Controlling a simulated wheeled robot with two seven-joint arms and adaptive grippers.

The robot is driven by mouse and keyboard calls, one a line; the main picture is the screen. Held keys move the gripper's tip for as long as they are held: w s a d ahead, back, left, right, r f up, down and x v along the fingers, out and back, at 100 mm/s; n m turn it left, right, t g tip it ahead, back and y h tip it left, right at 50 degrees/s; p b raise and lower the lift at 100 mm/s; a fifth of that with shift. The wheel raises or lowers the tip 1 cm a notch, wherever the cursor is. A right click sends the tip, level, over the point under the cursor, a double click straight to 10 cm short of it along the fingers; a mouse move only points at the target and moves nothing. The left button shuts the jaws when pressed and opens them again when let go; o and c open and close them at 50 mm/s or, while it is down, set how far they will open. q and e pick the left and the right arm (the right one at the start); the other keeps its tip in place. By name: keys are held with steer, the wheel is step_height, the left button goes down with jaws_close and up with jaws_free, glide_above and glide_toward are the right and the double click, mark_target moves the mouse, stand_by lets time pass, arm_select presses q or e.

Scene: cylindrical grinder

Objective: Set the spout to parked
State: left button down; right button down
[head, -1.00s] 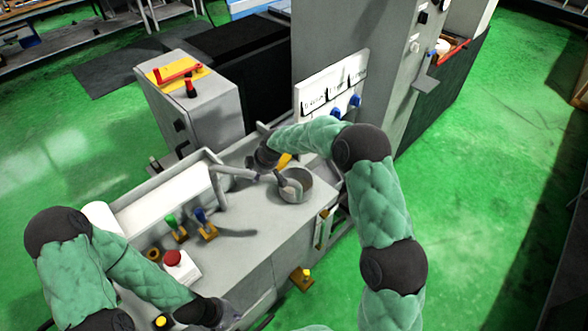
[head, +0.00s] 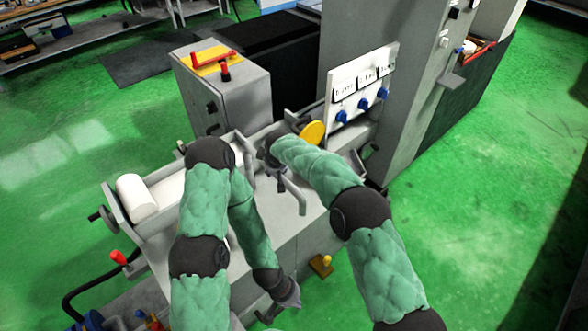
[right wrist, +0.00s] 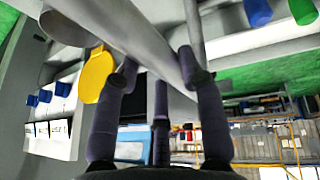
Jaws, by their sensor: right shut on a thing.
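The spout appears as a bent grey pipe (head: 294,195) below my right gripper in the head view. In the right wrist view, a thick grey pipe (right wrist: 140,35) runs diagonally down to the right between the fingers. My right gripper (head: 272,160) is shut on this pipe; its dark fingers show on both sides of it in the right wrist view (right wrist: 158,75). The pipe's far end is partly hidden. My left gripper (head: 287,294) hangs low over the machine's front edge, apart from the spout; its finger opening is too small to tell.
A yellow disc (head: 312,132) stands just behind my right gripper. A white panel (head: 352,88) with blue knobs (head: 363,104) is at the back. A grey cabinet (head: 228,98) with a red handle stands behind. My right arm hides part of the worktop.

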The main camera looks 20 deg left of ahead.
steer(key=shift+s+f, duration=0.15)
steer(key=shift+a, duration=0.1)
steer(key=c, duration=0.7)
jaws_free()
steer(key=shift+c, duration=0.2)
steer(key=shift+s+r, duration=0.2)
steer(key=shift+r, duration=0.5)
steer(key=v, duration=1)
steer(key=shift+s+r, duration=0.2)
steer(key=shift+r, duration=0.1)
